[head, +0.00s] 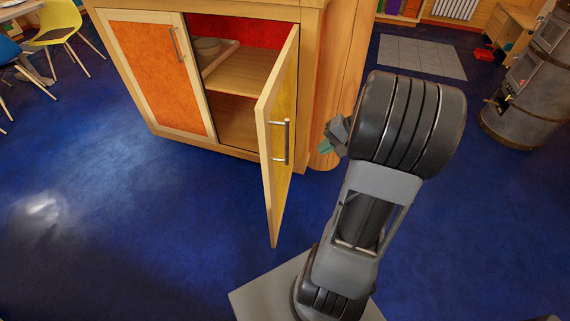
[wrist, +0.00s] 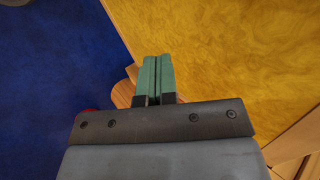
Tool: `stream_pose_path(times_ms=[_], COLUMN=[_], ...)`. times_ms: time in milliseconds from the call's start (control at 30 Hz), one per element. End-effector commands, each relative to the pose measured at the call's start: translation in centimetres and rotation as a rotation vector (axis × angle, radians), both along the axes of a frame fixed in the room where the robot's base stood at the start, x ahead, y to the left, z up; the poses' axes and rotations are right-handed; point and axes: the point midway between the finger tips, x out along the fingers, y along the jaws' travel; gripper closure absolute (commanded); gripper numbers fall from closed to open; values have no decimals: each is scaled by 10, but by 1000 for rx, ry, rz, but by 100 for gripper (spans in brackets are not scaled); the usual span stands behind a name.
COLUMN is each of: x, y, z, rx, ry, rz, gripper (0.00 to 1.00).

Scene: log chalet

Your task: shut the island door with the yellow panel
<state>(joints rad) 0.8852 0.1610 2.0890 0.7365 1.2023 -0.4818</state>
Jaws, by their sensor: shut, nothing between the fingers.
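The island door with the yellow panel (head: 284,95) stands wide open, swung out from the right side of the island cabinet (head: 262,14). Its pale wood frame and metal bar handle (head: 287,142) face me. My gripper (head: 326,147) is to the right of the door in the head view, on the yellow panel's side, with its green fingers together and empty. In the wrist view the green fingers (wrist: 155,78) lie in front of the yellow panel (wrist: 222,50), near its left edge. I cannot tell whether they touch it.
A stove (head: 530,85) stands at the far right. A yellow chair (head: 60,30) stands at the far left. The blue floor (head: 130,230) in front is clear.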

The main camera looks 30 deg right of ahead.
Motion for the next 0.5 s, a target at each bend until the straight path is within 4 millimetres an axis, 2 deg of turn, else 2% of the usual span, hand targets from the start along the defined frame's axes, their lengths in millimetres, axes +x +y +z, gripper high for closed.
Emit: stream_pose_path(times_ms=[67, 233, 500], x=[9, 21, 43], y=[-5, 3, 31], z=[4, 6, -28], rx=[29, 38, 37], ry=[-80, -153, -154], rz=[16, 57, 64], gripper=[100, 100, 100])
